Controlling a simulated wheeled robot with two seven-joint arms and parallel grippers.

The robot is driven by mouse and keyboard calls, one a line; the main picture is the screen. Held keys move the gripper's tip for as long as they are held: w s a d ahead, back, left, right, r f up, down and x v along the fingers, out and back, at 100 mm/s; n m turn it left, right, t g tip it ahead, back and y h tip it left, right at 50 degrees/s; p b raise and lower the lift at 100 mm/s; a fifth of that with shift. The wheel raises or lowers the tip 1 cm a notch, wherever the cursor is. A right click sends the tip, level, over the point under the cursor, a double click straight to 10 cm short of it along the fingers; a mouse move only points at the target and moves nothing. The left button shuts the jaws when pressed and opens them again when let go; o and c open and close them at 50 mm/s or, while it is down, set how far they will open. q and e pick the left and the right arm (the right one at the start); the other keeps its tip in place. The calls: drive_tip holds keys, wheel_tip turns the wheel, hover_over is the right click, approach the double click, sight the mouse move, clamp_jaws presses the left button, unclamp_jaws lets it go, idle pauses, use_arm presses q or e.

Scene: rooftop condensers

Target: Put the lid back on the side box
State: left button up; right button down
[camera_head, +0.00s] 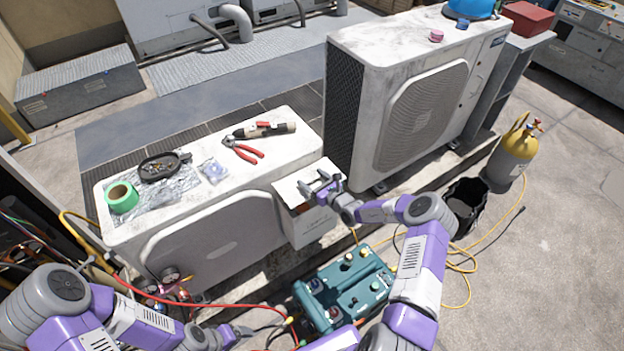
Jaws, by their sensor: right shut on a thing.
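The side box (312,230) is a pale box on the right end of the near white condenser. The lid (291,186) is a flat white plate over the top of the box, tilted. A brownish gap shows under its near edge. My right gripper (318,188) is at the lid's right part, shut on it. The gripper covers part of the lid, so the exact grip is hidden. My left gripper (243,332) is low in front of the near condenser, away from the box. Its fingers are too small and dark to read.
A teal machine (345,290) stands below the box. A red hose (190,304) crosses near my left arm.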

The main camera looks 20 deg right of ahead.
drive_tip(key=f+b, duration=0.4)
drive_tip(key=f, duration=0.1)
drive_tip(key=shift+a+f+b, duration=0.25)
drive_tip(key=shift+b, duration=0.05)
drive_tip(key=c, duration=1.9)
unclamp_jaws()
drive_tip(key=shift+w+f+b, duration=0.1)
drive_tip(key=shift+f+b, duration=0.35)
drive_tip(key=shift+f, duration=0.4)
drive_tip(key=shift+o, duration=0.2)
drive_tip(key=shift+s+d+f, duration=0.25)
drive_tip(key=shift+d+f, duration=0.05)
drive_tip(key=shift+f, duration=0.25)
drive_tip(key=o, duration=1.9)
drive_tip(key=shift+c, duration=0.2)
drive_tip(key=p+v, duration=0.3)
drive_tip(key=v, duration=0.4)
drive_tip(key=shift+s, duration=0.3)
